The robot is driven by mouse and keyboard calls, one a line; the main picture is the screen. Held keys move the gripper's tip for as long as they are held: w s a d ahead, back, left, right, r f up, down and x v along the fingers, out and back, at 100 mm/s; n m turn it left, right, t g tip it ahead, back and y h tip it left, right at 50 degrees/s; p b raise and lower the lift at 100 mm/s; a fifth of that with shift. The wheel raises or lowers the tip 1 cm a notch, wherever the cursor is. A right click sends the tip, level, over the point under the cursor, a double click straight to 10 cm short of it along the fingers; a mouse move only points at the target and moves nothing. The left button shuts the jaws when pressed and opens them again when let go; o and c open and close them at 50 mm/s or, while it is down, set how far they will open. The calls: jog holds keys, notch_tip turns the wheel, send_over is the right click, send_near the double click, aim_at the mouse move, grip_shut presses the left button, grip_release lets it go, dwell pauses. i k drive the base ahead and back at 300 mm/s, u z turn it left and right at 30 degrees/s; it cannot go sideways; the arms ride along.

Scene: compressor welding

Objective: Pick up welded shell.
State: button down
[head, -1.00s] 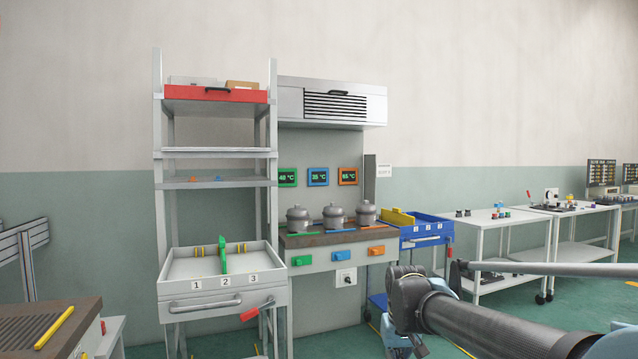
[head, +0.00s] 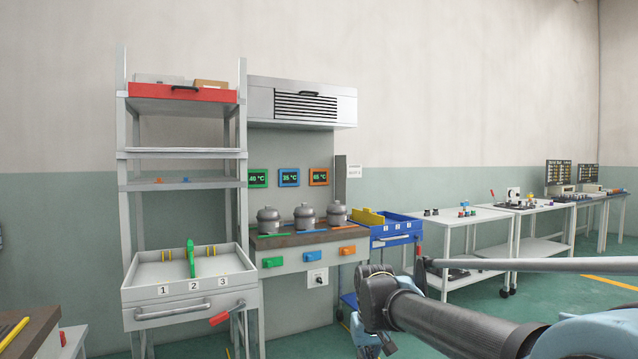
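Three grey metal shells stand upright in a row on the dark-topped bench: the left shell (head: 268,219), the middle shell (head: 304,216) and the right shell (head: 336,212). They sit behind green, blue and orange strips, under matching temperature displays. The pictures do not show which of them is welded. My arm reaches in at the lower right, well in front of the bench and apart from the shells. My gripper (head: 368,345) is partly visible near the bottom edge; its fingers are not clear.
A grey numbered tray cart (head: 190,310) stands left of the bench (head: 300,262), with a green divider inside. A blue cart (head: 398,240) stands to the right. White tables (head: 475,225) line the wall further right. Green floor is open between them and me.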

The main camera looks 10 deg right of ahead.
aim_at(268, 222)
jog(key=z, duration=0.55)
jog(key=i, duration=2.5)
jog(key=u, duration=1)
jog(key=i, duration=0.45)
jog(key=u, duration=0.3)
